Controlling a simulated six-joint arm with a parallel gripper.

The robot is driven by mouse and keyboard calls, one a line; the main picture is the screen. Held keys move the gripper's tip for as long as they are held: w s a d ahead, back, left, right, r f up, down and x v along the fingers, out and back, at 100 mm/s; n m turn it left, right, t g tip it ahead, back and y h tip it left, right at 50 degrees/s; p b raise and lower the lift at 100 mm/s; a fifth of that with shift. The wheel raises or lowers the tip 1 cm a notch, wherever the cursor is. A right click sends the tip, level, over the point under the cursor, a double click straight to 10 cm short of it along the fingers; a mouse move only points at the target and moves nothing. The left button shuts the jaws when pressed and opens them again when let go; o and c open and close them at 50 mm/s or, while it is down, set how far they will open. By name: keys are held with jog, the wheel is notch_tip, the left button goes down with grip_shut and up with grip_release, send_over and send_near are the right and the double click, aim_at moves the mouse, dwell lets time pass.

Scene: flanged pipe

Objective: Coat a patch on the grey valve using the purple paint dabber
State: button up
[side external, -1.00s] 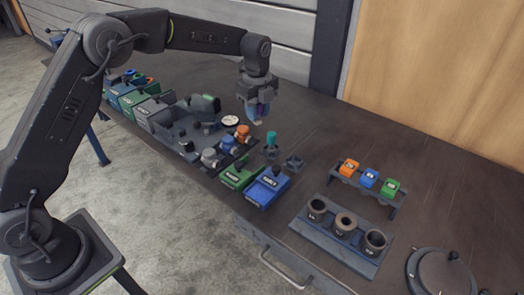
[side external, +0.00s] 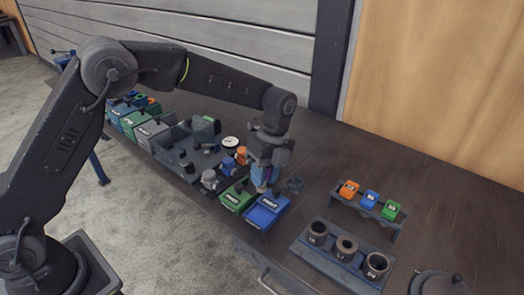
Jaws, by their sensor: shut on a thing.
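My gripper (side external: 266,166) is shut on the purple paint dabber (side external: 262,174), which points down. It is low over the bench, just behind the blue labelled box. The dabber's tip is small and partly lost against the boxes, so I cannot tell whether it touches anything. A grey, round-topped fitting (side external: 210,179) left of the gripper looks like the grey valve, but I cannot be sure. The gripper is apart from it.
A green box (side external: 237,197) and a blue box (side external: 267,211) stand at the bench's front edge. An orange fitting (side external: 242,155) is left of the gripper, and a dark fitting (side external: 294,186) right. A three-hole holder (side external: 322,262) stands at right.

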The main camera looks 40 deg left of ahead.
jog(key=shift+s+d+f, duration=0.2)
jog(key=shift+s+d, duration=0.25)
jog(key=shift+s, duration=0.25)
jog(key=shift+f, duration=2.9)
jog(key=shift+f, duration=0.45)
jog(key=shift+s+f, duration=0.1)
jog(key=shift+f, duration=0.2)
jog(key=shift+r, duration=3.7)
